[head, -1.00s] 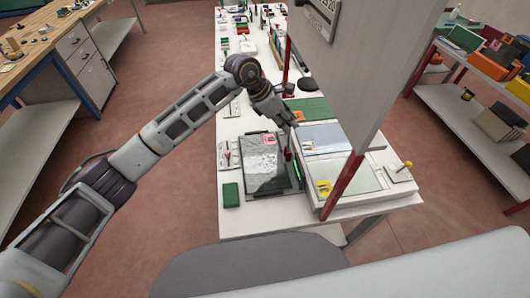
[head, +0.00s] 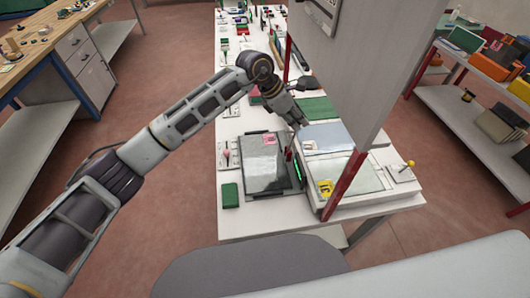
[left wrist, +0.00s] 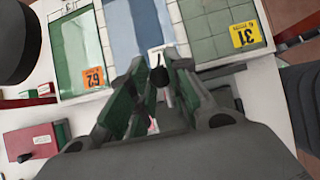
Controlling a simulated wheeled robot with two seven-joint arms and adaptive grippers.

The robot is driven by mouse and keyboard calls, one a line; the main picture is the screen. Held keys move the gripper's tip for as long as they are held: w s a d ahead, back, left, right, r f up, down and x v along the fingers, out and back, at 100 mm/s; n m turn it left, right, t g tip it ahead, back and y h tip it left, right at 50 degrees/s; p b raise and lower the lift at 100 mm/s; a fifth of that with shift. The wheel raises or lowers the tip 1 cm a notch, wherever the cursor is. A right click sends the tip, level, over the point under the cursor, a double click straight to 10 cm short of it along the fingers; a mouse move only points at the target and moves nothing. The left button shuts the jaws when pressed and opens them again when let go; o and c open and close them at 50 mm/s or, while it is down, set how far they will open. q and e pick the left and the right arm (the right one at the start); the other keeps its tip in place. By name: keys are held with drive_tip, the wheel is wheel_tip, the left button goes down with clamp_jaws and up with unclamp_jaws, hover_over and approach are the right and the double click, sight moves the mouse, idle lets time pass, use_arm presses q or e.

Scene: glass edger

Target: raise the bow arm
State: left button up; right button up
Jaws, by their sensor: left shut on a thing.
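My left gripper (head: 301,123) reaches in from the left over the white bench, close to the panes beside the large grey panel. In the left wrist view, its dark green and grey fingers (left wrist: 158,75) are closed around a small black knob (left wrist: 158,78). A pale piece shows just beyond the knob. I cannot clearly tell the bow arm apart; the fingers hide whatever the knob is attached to. My right gripper is not in view.
The large grey panel (head: 375,60) with red edge posts (head: 345,185) stands right of my gripper. A dark tray (head: 266,160) and green block (head: 230,195) lie on the bench. A yellow-knobbed lever (head: 409,164) stands at right. A loaded shelf (head: 460,110) is farther right.

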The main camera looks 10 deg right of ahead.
use_arm(q)
drive_tip(key=o, duration=0.8)
drive_tip(key=shift+a+r, duration=0.1)
drive_tip(key=shift+a, duration=0.05)
drive_tip(key=a+r, duration=0.3)
drive_tip(key=a, duration=0.3)
drive_tip(key=shift+a, duration=0.4)
idle(0.4)
drive_tip(key=shift+f, duration=0.1)
idle(0.6)
